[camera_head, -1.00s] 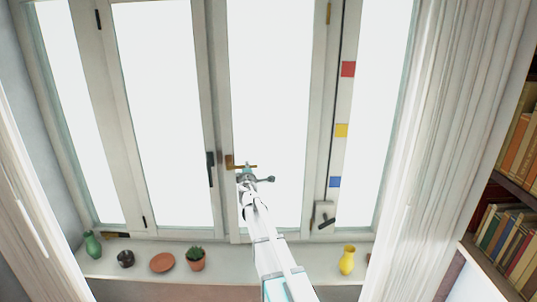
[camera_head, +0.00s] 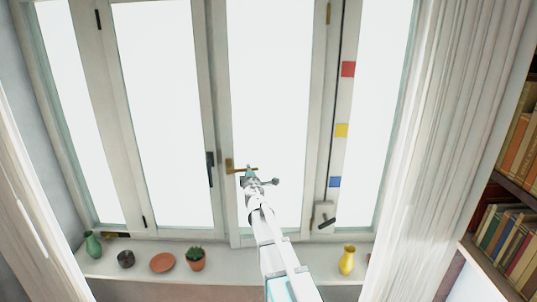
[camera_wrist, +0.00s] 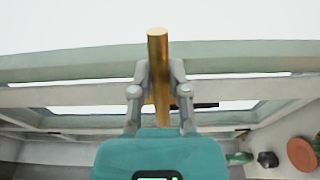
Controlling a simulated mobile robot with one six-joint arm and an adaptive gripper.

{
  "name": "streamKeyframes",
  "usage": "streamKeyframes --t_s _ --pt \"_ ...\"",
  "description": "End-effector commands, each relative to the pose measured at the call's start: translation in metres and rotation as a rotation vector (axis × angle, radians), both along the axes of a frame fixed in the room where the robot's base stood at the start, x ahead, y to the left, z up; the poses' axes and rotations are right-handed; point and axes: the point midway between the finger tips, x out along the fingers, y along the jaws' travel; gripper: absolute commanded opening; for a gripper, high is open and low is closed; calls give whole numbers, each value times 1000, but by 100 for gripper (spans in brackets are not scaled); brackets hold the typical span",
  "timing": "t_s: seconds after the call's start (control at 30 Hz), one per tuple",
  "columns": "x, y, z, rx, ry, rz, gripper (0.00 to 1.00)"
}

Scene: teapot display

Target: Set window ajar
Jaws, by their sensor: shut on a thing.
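The window's middle-right sash (camera_head: 232,215) has a pale frame and bright glass. Its brass handle (camera_head: 240,169) lies level, pointing right, on the left stile. My gripper (camera_head: 251,176) is shut on this handle. In the wrist view the brass bar (camera_wrist: 159,60) stands between the two grey fingers of my gripper (camera_wrist: 160,75), which close on it from both sides. The sash's lower left corner sits a little forward of the frame beside it. The exact width of any gap cannot be told.
Red, yellow and blue squares (camera_head: 341,130) mark the right post. Curtains (camera_head: 450,120) and bookshelves (camera_head: 505,200) stand right.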

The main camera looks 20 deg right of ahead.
Motion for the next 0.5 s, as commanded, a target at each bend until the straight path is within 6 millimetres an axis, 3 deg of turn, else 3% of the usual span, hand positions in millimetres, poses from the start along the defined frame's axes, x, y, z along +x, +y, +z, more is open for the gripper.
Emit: streamKeyframes --t_s 0.5 --pt "-8 -1 0 0 0 20 0"
